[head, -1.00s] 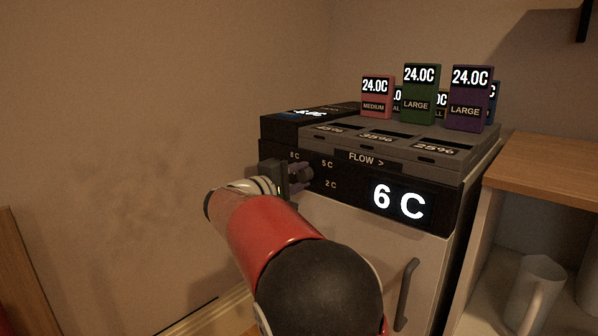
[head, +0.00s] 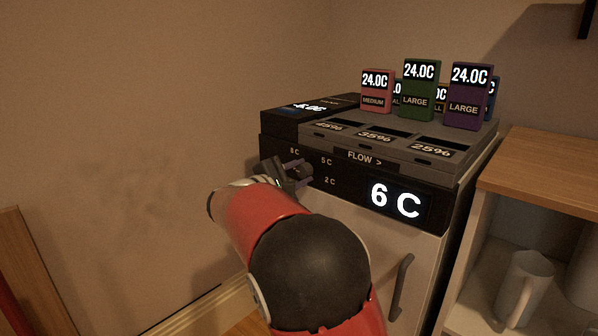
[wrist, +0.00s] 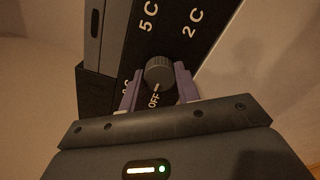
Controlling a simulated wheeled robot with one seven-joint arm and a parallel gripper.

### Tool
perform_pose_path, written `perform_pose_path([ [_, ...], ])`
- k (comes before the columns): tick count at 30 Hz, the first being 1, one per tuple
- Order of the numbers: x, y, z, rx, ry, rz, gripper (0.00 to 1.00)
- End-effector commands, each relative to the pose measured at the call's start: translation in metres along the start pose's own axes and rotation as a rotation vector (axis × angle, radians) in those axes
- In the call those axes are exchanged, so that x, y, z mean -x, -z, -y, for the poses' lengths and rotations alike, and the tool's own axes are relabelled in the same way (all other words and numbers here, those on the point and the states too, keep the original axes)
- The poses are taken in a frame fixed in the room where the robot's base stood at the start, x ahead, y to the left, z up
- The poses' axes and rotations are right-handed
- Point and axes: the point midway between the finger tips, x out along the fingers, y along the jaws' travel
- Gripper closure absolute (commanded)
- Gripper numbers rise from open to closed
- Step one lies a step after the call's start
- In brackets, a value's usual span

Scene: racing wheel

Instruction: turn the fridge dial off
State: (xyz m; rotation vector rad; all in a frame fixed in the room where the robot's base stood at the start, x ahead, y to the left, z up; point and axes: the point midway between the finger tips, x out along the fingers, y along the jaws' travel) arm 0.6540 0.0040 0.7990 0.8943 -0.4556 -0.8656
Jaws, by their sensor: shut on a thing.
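The fridge dial (wrist: 158,70) is a dark ribbed round knob on the black front panel (head: 345,182). In the wrist view its pale mark faces the OFF label (wrist: 154,101). The labels 5 C (wrist: 148,18) and 2 C (wrist: 193,23) lie on the far side of the knob, and another label is partly hidden by a finger. My gripper (head: 300,172) is shut on the dial, its purple fingers on either side of the knob, and the hand is tilted. In the head view the gripper hides the dial. The fridge display (head: 396,199) reads 6 C.
Several coloured boxes, such as the green one (head: 419,88), stand on the fridge top. A fridge door handle (head: 400,286) hangs below the display. A wooden-topped shelf unit (head: 545,165) with a mug (head: 524,287) stands at the right. A bare wall is at the left.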

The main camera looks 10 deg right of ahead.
Motion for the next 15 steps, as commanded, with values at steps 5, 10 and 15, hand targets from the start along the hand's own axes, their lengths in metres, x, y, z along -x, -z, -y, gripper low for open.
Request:
perform_pose_path([
  [5,0.0005,0.0011,0.0004,0.005,-0.001,-0.002,0.91],
  [10,0.0005,0.0012,0.0005,0.005,-0.001,-0.002,0.91],
  [15,0.0004,0.0009,0.0004,0.004,0.000,-0.001,0.47],
])
